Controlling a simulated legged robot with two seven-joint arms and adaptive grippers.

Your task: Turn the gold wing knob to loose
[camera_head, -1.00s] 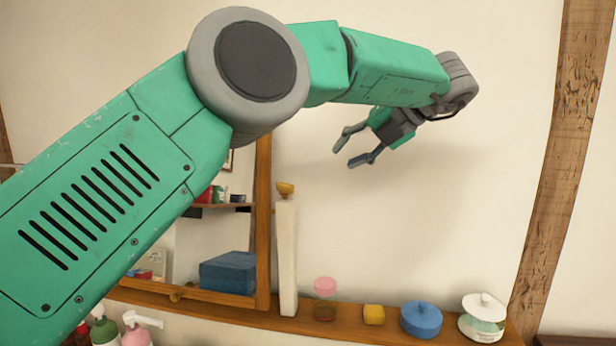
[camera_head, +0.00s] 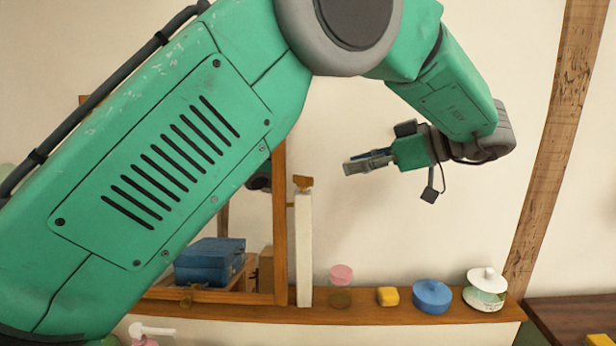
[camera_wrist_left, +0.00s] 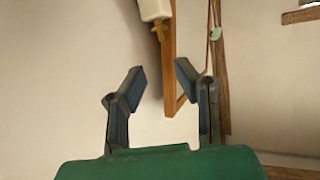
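The gold wing knob (camera_head: 303,183) sits on top of an upright white post (camera_head: 304,245) beside the wooden frame. In the left wrist view the picture is inverted, and the knob (camera_wrist_left: 158,29) shows at the end of the white post (camera_wrist_left: 154,8). My left gripper (camera_head: 352,166) is to the right of the knob and slightly higher in the head view, fingers pointing left. In the left wrist view its fingers (camera_wrist_left: 160,74) are spread with nothing between them, and the knob lies beyond the gap. The gripper is apart from the knob. My right gripper is not in view.
A wooden-framed mirror (camera_head: 280,240) stands left of the post. The wall right of the knob is clear.

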